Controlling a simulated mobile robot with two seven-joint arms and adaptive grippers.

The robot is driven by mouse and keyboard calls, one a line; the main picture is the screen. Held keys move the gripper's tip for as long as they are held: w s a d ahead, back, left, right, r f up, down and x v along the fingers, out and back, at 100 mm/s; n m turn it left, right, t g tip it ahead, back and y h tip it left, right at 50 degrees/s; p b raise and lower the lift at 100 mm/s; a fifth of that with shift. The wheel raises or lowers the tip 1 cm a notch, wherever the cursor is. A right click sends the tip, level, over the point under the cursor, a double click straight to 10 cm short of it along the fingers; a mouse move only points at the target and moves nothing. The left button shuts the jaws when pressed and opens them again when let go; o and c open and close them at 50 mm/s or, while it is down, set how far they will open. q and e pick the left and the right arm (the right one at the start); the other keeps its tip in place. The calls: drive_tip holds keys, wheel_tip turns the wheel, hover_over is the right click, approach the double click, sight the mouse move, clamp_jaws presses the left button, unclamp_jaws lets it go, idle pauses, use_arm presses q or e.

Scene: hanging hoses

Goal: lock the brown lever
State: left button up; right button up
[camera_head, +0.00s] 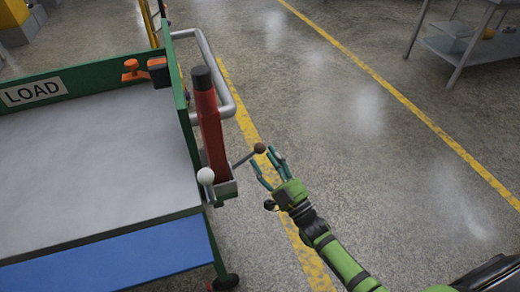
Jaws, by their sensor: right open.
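The brown lever is a thin grey rod with a brown ball knob (260,148). It sticks out to the right from the bracket at the foot of the red post (211,135) on the cart's corner. My right gripper (268,167) is open, with its teal fingers just below and right of the brown knob. I cannot tell whether a finger touches the knob. A second lever with a white ball knob (206,176) stands at the left of the same bracket. My left gripper is not in view.
The green-framed cart (95,140) with a LOAD sign fills the left, with a blue panel (140,262) in front. A grey tube handle (231,85) rises behind the post. A grey table (470,45) stands far right. The floor between is clear.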

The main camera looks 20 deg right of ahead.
sight(261, 149)
drive_tip(key=x, duration=0.2)
drive_tip(key=shift+w, duration=0.35)
drive_tip(key=shift+w+a+r, duration=0.2)
drive_tip(key=shift+w+r, duration=0.05)
drive_tip(key=shift+w, duration=0.4)
clamp_jaws()
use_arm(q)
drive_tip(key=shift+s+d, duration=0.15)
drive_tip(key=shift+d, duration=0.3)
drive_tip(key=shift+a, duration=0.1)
use_arm(e)
drive_tip(key=shift+d+f, duration=0.1)
drive_tip(key=shift+f, duration=0.1)
